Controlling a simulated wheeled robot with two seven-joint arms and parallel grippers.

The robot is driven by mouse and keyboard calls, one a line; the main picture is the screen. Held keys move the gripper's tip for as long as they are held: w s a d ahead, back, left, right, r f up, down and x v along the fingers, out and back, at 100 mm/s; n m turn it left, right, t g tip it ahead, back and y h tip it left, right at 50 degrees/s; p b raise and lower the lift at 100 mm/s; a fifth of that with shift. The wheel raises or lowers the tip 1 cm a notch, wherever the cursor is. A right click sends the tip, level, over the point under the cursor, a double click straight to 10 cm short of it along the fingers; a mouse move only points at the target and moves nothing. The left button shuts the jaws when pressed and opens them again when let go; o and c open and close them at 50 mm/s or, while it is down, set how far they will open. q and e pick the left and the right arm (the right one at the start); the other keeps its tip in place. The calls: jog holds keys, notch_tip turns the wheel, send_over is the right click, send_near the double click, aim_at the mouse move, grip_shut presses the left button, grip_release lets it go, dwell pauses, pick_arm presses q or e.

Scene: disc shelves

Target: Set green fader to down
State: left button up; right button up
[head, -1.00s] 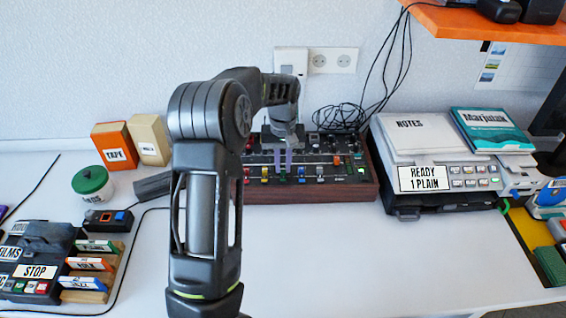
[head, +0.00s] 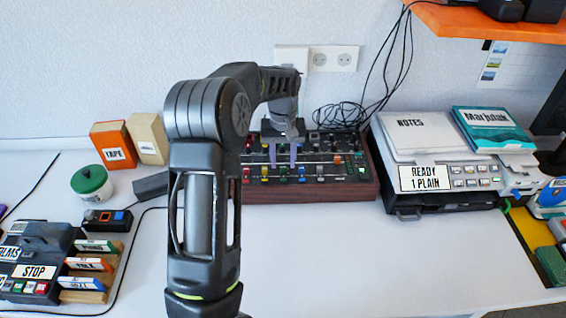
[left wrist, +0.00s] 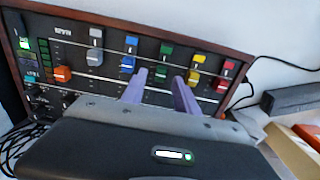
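The mixer panel (head: 345,193) is a dark box with a wooden edge and a row of coloured faders. It also fills the upper left wrist view (left wrist: 60,12). A green block (left wrist: 165,48) shows above a second green piece (left wrist: 161,73), which lies between my fingers; I cannot surely tell which is the fader cap. In the head view green shows at the panel's near edge (head: 283,180). My left gripper (head: 283,162) is open above the panel, its two purple fingers apart (left wrist: 159,82). Contact with the green piece cannot be told. My right gripper is out of view.
Yellow (left wrist: 198,60) and blue (left wrist: 130,42) pieces flank the green ones closely. An orange fader cap (head: 337,160) stands farther right. A printer-like machine (head: 430,178) is right of the panel. Cables (head: 340,117) lie behind it. The table front (head: 350,260) is clear.

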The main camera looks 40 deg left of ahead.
aim_at(283, 167)
pick_arm(q)
notch_tip(283, 167, up, 6)
jog(key=shift+r, duration=0.15)
jog(key=shift+c, duration=0.4)
notch_tip(283, 167, up, 3)
jog(key=shift+s+d+f+t+y, duration=0.1)
jog(key=shift+s+d+t+y, duration=0.05)
jog(key=shift+t+y, duration=0.4)
jog(key=c, duration=0.4)
jog(key=shift+a+t+y, duration=0.3)
jog(key=shift+t+y, duration=0.15)
jog(key=shift+c, duration=0.9)
jog(key=shift+w+a+f+t, duration=0.15)
jog(key=shift+w+a+t, duration=0.15)
jog(key=shift+w, duration=0.2)
jog(key=shift+w+a+f+t, duration=0.15)
jog(key=shift+w+a+t, duration=0.1)
jog(key=shift+w, duration=0.25)
grip_shut()
